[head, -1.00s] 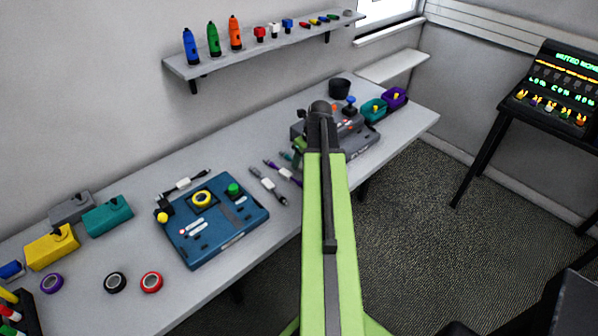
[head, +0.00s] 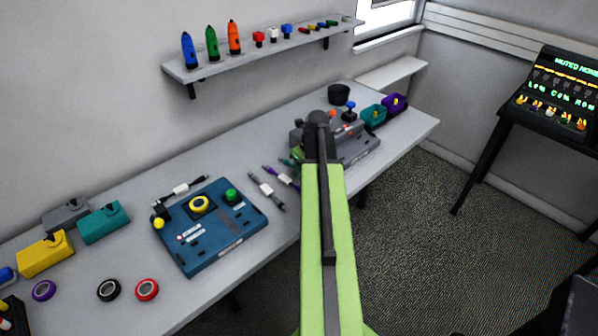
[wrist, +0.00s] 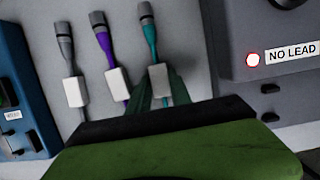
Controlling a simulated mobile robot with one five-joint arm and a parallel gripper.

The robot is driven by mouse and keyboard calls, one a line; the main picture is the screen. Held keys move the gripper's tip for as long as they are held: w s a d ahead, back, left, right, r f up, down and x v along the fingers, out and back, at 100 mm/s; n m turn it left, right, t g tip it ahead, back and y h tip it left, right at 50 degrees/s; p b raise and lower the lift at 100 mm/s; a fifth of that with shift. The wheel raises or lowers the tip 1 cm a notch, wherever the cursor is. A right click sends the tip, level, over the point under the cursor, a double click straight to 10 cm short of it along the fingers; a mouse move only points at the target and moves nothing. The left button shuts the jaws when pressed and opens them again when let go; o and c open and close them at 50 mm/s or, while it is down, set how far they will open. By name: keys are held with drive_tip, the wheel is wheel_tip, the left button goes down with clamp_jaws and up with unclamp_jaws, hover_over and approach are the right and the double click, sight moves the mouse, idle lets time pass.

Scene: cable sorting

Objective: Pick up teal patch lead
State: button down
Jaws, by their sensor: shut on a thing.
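The teal patch lead (wrist: 151,38) shows in the wrist view with a dark grey plug end and a white label block. The dark green fingers of my gripper (wrist: 159,84) are on both sides of it near the label, shut on it. Its lower end is hidden behind my gripper. In the head view only a small teal part of the lead (head: 287,162) shows, left of my arm. I cannot tell whether the lead is off the table. A purple lead (wrist: 107,50) and a grey lead (wrist: 67,50) lie to its left, apart from the fingers.
A grey device (wrist: 270,40) with a "NO LEAD" label stands close right of my gripper. A blue board (head: 215,240) lies to the left on the grey table (head: 200,305). A shelf (head: 260,52) hangs above.

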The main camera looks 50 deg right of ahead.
drive_tip(key=shift+r+p, duration=0.5)
drive_tip(key=shift+r, duration=0.05)
wheel_tip(320, 180, up, 4)
drive_tip(key=p, duration=0.4)
drive_tip(key=s+d+r+p, duration=0.2)
drive_tip(key=s+r+p, duration=0.3)
drive_tip(key=s, duration=0.6)
drive_tip(key=shift+s+d+r+p, duration=0.15)
drive_tip(key=shift+s+r+p, duration=0.1)
drive_tip(key=shift+r+p, duration=0.15)
